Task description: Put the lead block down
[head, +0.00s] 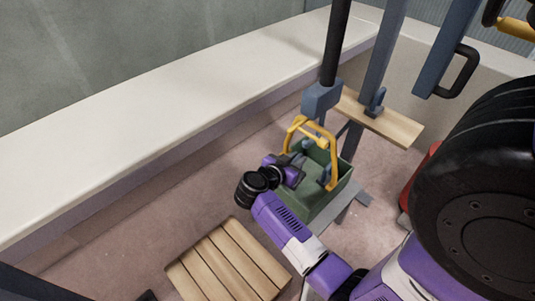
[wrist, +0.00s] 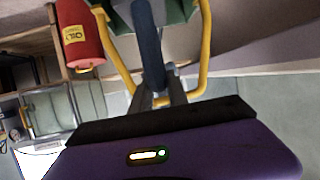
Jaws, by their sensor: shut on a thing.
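My gripper (head: 301,162) is at the green open box (head: 308,203), by its yellow handle (head: 331,160). In the wrist view the jaws (wrist: 163,92) are shut on a slim dark blue-grey piece (wrist: 150,42), which looks like the lead block. The yellow handle (wrist: 204,60) frames the jaws there, and part of the green box (wrist: 182,12) shows at the top. I cannot tell whether the held piece touches the box or handle. In the head view my gripper hides most of it.
Blue-grey posts (head: 383,50) and a wooden board (head: 385,122) stand behind the box. A red bin (wrist: 80,35) marked OILY stands nearby. A slatted wooden piece (head: 228,265) lies on the floor.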

